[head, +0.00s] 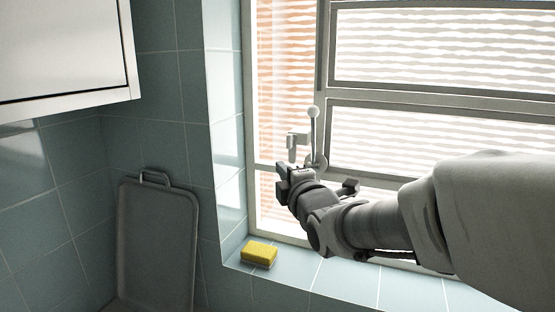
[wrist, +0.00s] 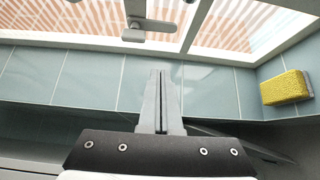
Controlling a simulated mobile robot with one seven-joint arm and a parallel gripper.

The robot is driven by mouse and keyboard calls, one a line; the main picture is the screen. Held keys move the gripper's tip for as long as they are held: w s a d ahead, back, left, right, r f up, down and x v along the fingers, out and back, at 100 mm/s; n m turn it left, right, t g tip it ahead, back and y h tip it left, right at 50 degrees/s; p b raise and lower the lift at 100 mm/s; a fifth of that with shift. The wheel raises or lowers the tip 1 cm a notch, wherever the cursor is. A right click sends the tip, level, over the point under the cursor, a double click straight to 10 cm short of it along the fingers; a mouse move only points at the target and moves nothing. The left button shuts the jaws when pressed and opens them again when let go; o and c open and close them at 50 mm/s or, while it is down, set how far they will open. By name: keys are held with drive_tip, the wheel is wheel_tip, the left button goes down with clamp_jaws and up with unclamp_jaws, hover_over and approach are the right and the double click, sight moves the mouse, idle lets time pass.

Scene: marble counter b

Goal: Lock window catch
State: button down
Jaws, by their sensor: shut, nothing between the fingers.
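The window catch is a grey lever with a round ball knob (head: 313,112). It stands upright on the edge of the window sash, its base just above and right of my gripper. A hook-shaped keeper (head: 297,143) sits on the fixed frame left of the lever, apart from the knob. My gripper (head: 281,184) is just below the keeper, pointing left, with nothing held. In the wrist view its two fingers (wrist: 160,74) are together, and grey catch hardware (wrist: 150,25) shows beyond the tips. I cannot tell whether the fingers touch the catch.
A yellow sponge (head: 259,253) lies on the tiled sill (head: 300,270), below my gripper; it also shows in the wrist view (wrist: 287,87). A grey tray (head: 155,240) leans on the wall at the left. A white cabinet (head: 60,55) hangs at upper left.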

drive_tip(key=shift+w, duration=0.15)
drive_tip(key=w+d+p, duration=0.1)
drive_tip(key=w+p, duration=0.2)
drive_tip(key=w, duration=0.4)
drive_tip(key=shift+w, duration=0.4)
